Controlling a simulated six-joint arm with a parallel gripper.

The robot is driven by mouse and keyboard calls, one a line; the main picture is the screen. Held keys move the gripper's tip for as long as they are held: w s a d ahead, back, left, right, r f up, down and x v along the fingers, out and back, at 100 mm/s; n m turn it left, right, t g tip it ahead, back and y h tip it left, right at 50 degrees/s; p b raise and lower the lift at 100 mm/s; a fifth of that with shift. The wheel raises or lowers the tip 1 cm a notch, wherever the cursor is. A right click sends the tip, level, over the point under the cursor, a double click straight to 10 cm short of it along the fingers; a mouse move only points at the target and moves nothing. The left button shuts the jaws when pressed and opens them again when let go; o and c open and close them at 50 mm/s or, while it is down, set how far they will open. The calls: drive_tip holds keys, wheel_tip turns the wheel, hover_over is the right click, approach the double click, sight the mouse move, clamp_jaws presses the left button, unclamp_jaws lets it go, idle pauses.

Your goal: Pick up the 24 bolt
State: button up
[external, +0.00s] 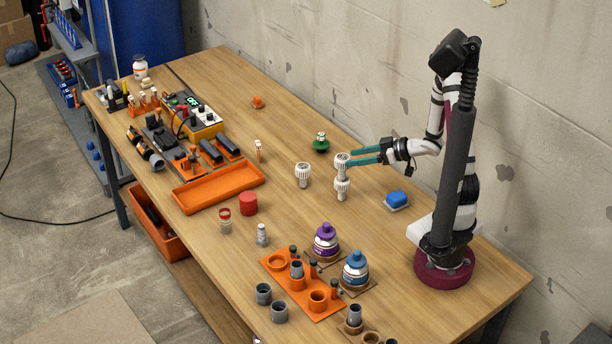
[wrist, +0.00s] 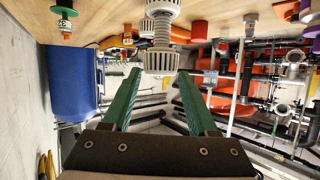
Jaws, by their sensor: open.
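I cannot pick out a bolt marked 24 for certain. A green-based piece (external: 321,143) with a pale top stands behind my gripper's tips, near the wall side. It shows at the upper left of the wrist view (wrist: 64,11), with a small number tag I cannot read surely. My gripper (external: 353,156) is open, its two teal fingers level and pointing left. A tall white fitting (external: 341,173) with ribbed nuts at both ends stands upright at the fingertips. In the wrist view the ribbed nut (wrist: 160,60) shows between the open fingers (wrist: 159,74), not visibly gripped.
A shorter white ribbed fitting (external: 303,175) stands left of the tall one. A blue block (external: 397,198) lies near my base. Purple (external: 326,241) and blue (external: 356,268) bottles stand in front. An orange tray (external: 220,188) is farther left. The table between is mostly clear.

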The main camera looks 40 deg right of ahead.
drive_tip(key=shift+r, duration=0.1)
wheel_tip(320, 180, up, 5)
drive_tip(key=n+g+y, duration=0.4)
drive_tip(key=n+g, duration=0.1)
drive_tip(key=n, duration=0.1)
hover_over(261, 228)
drive_tip(key=s+d, duration=0.5)
drive_tip(key=d, duration=0.6)
wheel_tip(261, 228, down, 11)
drive_tip(key=x, duration=1.6)
drive_tip(key=shift+w+d+f, duration=0.25)
clamp_jaws()
